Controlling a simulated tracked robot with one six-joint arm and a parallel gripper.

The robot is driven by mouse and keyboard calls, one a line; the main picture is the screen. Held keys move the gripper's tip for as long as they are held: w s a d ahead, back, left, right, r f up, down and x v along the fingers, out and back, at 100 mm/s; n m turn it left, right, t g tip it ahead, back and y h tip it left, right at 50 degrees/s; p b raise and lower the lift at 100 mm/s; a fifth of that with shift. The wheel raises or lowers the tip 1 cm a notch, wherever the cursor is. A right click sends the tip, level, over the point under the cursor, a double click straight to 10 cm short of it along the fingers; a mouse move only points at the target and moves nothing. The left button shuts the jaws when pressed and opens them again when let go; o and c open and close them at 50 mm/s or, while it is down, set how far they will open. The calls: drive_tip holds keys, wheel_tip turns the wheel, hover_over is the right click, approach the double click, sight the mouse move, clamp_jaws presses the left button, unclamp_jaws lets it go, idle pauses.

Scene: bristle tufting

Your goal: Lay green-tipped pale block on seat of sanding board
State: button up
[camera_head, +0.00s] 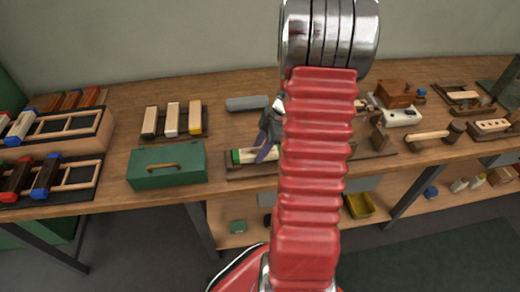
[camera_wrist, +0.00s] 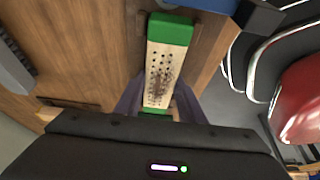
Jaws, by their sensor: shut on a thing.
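The green-tipped pale block (camera_wrist: 163,62) has green ends and a pale top with several dark holes, some with brownish bristles. It also shows in the head view (camera_head: 246,156), partly hidden by my gripper and arm. My gripper (camera_wrist: 157,100) is shut on it, with one finger on each long side near its lower green end in the wrist view. In the head view my gripper (camera_head: 267,143) points down at the bench's front. The brown sanding board (camera_head: 240,176) lies under the block. I cannot tell whether the block touches its seat.
A green box (camera_head: 167,167) with a handle stands left of the board. Behind it several bars lie on a rack (camera_head: 172,134). A grey bar (camera_head: 247,103) lies behind my gripper. Racks with coloured blocks (camera_head: 45,178) fill the left end. Wooden tools (camera_head: 428,137) stand right.

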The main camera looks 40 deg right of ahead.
drive_tip(key=shift+f, duration=0.35)
idle(0.6)
drive_tip(key=o, duration=1.2)
drive_tip(key=shift+o, duration=0.4)
drive_tip(key=o, duration=0.3)
drive_tip(key=shift+o, duration=0.2)
drive_tip(key=shift+v, duration=4)
drive_tip(key=shift+m, duration=0.3)
